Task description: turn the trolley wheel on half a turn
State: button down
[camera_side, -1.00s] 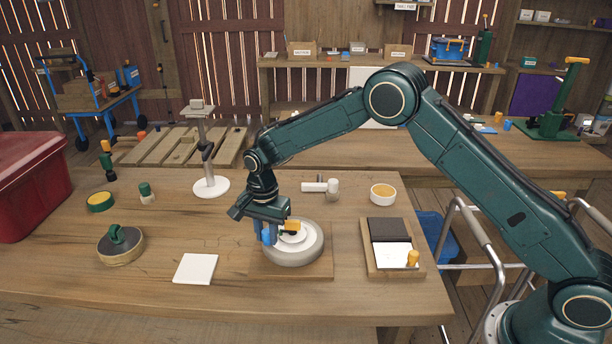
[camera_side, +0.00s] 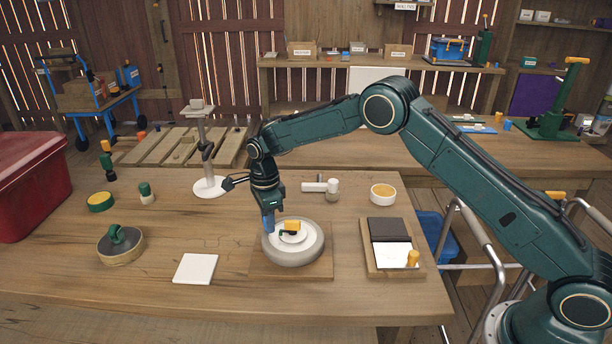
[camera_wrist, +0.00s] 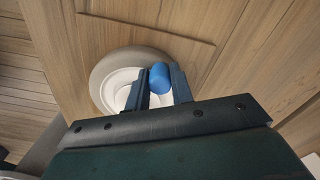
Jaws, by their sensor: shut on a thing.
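The trolley wheel (camera_side: 312,248) is a pale grey round wheel with a white hub, lying flat on a square wooden board. In the wrist view the wheel (camera_wrist: 104,70) is partly hidden by my gripper. My gripper (camera_side: 268,226) points down at the wheel's left side. In the wrist view my gripper (camera_wrist: 160,88) has its two blue fingers on either side of a blue cylindrical knob (camera_wrist: 160,76), shut on it.
A white square plate (camera_side: 195,269) lies left of the board, and a wooden tray (camera_side: 372,262) stands right of it. A white-and-grey mallet-like piece (camera_side: 320,187) lies behind. A white-based stand (camera_side: 210,187) stands behind left. A green-handled round lid (camera_side: 120,246) is farther left.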

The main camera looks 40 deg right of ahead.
jog(key=shift+d+r, duration=0.1)
jog(key=shift+d, duration=0.05)
dwell(0.3)
jog(key=c, duration=1.2)
grip_release()
notch_tip(320, 180, up, 14)
